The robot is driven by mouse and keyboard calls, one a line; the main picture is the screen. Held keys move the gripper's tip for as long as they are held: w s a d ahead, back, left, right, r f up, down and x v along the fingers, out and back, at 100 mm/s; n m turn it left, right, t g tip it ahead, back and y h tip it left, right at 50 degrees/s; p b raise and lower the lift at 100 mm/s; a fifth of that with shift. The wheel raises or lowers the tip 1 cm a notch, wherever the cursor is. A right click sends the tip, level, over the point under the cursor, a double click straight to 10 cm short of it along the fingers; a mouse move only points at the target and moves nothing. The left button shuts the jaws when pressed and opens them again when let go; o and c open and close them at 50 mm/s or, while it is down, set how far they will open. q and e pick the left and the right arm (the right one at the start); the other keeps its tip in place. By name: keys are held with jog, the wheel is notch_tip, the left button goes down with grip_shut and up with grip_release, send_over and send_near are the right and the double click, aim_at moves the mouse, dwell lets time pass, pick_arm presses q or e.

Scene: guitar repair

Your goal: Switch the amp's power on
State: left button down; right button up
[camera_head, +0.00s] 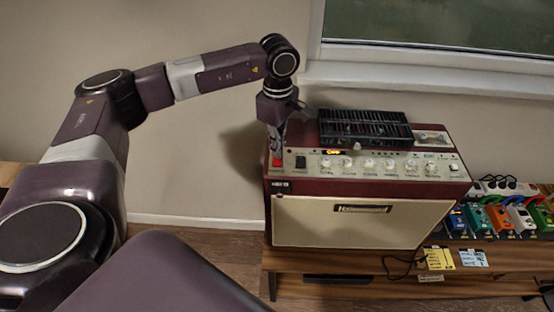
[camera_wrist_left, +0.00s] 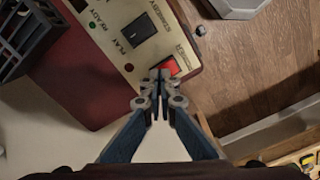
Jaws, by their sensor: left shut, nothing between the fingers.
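The amp (camera_head: 350,222) is a dark red box with a cream front and a cream control panel on top. It stands on a wooden bench. The red power switch (camera_head: 277,162) is at the panel's left end; it also shows in the left wrist view (camera_wrist_left: 170,65). A small amber display (camera_head: 331,152) appears to read OFF. My left gripper (camera_head: 279,148) points down over the red switch. In the left wrist view its closed, empty fingertips (camera_wrist_left: 160,74) are at the switch's edge and partly cover it. I cannot tell whether they touch it. My right gripper is not in view.
A black standby switch (camera_wrist_left: 141,30) sits beside the red one. A row of knobs (camera_head: 370,164) runs along the panel. A black rack (camera_head: 364,128) lies on the amp's top. Colourful pedals (camera_head: 498,218) stand to the right on the wooden bench (camera_head: 350,288). A window is behind.

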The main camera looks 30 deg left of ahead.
pick_arm(q)
jog(key=shift+s+f+b, duration=0.1)
jog(key=shift+f+b, duration=0.3)
jog(key=shift+f, duration=0.15)
jog(key=shift+r+p, duration=0.55)
jog(key=shift+r, duration=0.3)
jog(key=shift+r+p, duration=1.45)
jog(key=shift+r, duration=1.25)
